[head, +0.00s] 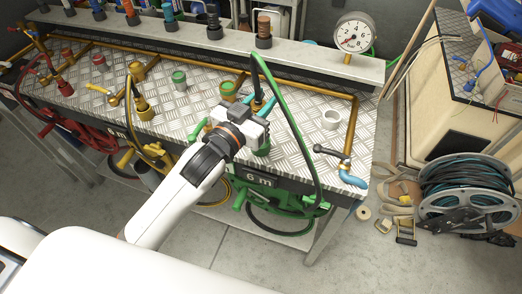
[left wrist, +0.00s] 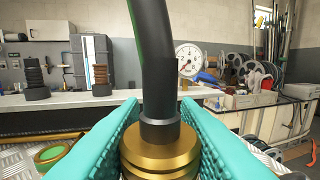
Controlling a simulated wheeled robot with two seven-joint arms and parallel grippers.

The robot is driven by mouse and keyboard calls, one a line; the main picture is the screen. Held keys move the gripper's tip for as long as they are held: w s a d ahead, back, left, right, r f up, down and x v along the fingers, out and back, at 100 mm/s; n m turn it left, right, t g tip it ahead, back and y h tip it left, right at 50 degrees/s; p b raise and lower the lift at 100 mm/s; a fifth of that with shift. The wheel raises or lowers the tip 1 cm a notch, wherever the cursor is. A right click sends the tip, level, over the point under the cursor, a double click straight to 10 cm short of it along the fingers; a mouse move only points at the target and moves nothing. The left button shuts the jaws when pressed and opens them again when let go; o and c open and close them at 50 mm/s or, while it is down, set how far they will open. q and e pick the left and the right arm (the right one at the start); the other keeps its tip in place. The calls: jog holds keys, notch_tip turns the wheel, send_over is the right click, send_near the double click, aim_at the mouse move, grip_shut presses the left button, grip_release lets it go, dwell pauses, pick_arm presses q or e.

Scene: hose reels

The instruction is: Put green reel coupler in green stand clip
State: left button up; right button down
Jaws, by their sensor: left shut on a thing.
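My left gripper (head: 257,108) is over the front part of the metal bench. In the left wrist view its teal fingers are shut on the green reel coupler (left wrist: 160,155), a ribbed brass piece with a black collar and hose rising from it. The coupler is upright; its lower end is out of view. The hose loops up and down to the green reel (head: 283,201) marked 6 m. A green fitting (head: 263,149), perhaps the green stand clip, shows just beside my gripper, partly hidden by it. My right gripper is not in view.
A yellow pipe (head: 351,125) edges the bench. A raised shelf (head: 215,42) with a pressure gauge (head: 354,34) runs along the back.

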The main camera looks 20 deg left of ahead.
pick_arm(q)
jog(key=shift+w+f+b, duration=0.1)
jog(key=shift+w+f, duration=0.1)
jog(key=shift+f, duration=1.35)
jog(key=shift+w+f+b, duration=0.15)
jog(key=shift+w+f, duration=0.05)
jog(key=shift+f, duration=1.3)
jog(key=shift+w+f+b, duration=0.1)
jog(key=shift+w+f, duration=0.1)
jog(key=shift+f, duration=1.35)
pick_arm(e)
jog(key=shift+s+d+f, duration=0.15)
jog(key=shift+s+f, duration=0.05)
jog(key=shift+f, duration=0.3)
pick_arm(q)
jog(key=o, duration=0.6)
jog(key=shift+f, duration=0.2)
jog(key=o, duration=0.5)
jog(key=shift+d, duration=0.1)
jog(key=shift+r, duration=0.1)
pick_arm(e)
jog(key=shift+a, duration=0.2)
